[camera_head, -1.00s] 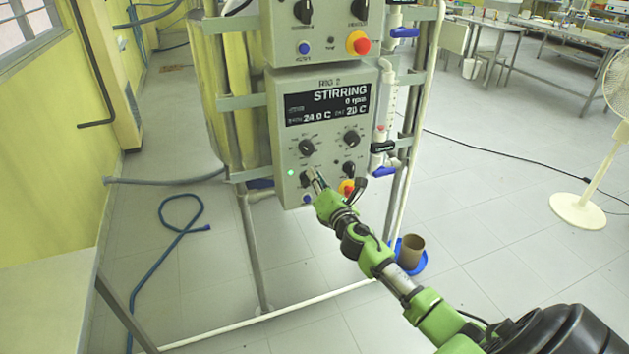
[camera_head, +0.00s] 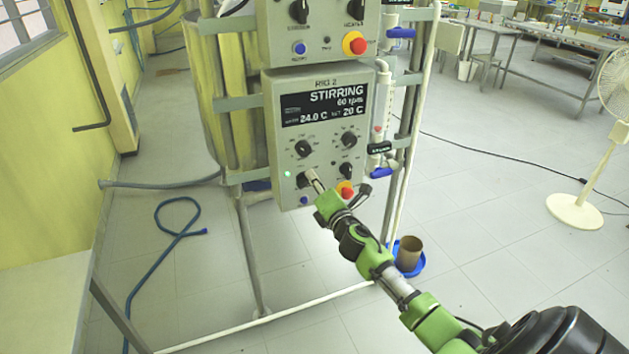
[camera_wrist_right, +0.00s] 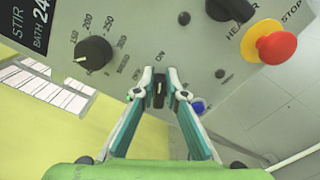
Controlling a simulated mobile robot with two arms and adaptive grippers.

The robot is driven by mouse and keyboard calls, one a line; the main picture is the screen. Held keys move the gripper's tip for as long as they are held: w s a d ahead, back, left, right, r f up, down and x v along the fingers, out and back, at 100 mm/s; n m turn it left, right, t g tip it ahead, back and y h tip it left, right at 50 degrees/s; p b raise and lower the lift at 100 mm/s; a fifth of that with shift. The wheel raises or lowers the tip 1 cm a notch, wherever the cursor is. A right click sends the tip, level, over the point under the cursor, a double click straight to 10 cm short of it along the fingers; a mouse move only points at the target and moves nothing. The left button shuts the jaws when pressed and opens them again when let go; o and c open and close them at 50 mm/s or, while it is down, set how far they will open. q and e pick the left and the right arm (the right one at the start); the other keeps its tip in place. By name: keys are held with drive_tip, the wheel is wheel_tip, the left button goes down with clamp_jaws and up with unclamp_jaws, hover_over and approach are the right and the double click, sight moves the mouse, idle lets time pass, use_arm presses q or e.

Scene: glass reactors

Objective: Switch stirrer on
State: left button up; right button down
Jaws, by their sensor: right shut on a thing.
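The control box (camera_head: 285,160) labelled RIG 2 hangs on the rig frame. A green lamp (camera_head: 287,174) is lit at the lower left of the panel. My right gripper (camera_head: 312,181) is at the black stirrer knob (camera_head: 303,180) low on the panel. In the right wrist view the fingertips (camera_wrist_right: 159,90) are shut on the stirrer knob (camera_wrist_right: 159,96), one on each side. An ON mark is printed just above it. My left gripper is out of view.
Close to the gripper are a blue button (camera_wrist_right: 199,106), the heater knob (camera_wrist_right: 231,9) and a red stop button on yellow (camera_wrist_right: 276,46). A dial (camera_wrist_right: 93,53) sits to the upper left.

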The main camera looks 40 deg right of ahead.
drive_tip(key=shift+d+r, duration=0.2)
drive_tip(key=shift+r, duration=0.25)
drive_tip(key=c, duration=2.1)
unclamp_jaws()
drive_tip(key=shift+f, duration=0.15)
drive_tip(key=shift+w+f, duration=0.1)
drive_tip(key=v, duration=1.2)
drive_tip(key=shift+a, duration=0.1)
